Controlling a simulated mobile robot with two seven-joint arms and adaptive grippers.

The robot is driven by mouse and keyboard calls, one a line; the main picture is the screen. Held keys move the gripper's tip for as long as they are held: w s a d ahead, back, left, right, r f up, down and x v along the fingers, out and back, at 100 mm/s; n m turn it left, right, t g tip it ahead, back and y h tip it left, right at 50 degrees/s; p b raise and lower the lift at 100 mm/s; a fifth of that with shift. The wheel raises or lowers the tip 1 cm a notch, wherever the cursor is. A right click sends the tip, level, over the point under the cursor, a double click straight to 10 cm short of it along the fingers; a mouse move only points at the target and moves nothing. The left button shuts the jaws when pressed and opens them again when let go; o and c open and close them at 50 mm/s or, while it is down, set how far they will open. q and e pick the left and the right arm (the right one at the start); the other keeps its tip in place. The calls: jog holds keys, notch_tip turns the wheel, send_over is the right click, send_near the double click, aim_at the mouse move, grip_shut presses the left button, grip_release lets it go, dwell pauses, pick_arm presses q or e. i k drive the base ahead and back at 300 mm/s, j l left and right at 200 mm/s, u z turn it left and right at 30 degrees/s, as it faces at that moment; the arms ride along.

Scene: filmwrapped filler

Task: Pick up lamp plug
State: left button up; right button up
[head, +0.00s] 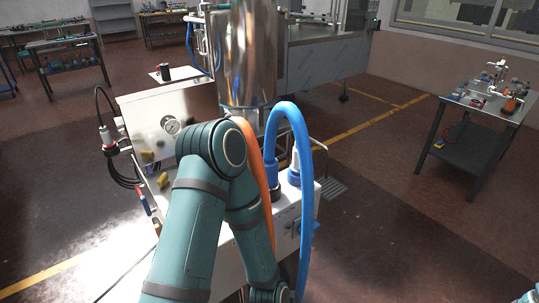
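I cannot tell for sure which part is the lamp plug. A pale connector with a red band (105,136) stands at the left side of the filler machine, with a black cable looping above it and coiled below. Two blue connectors sit on the machine's right part, one (270,172) at the blue hose's left end and one (294,176) beside the hose. My green arm rises from the bottom, bends in front of the machine and runs down to the bottom edge. Neither gripper shows; both are out of the frame.
The filler has a shiny steel cylinder (246,60), a gauge panel (183,112), a thick blue hose (304,150) and an orange hose (258,165). A side table (473,135) with small parts stands at the right. The floor between is clear.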

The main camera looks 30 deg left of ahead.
aim_at(294, 167)
jog(key=i+l+u, duration=0.55)
jog(key=l+u, duration=0.2)
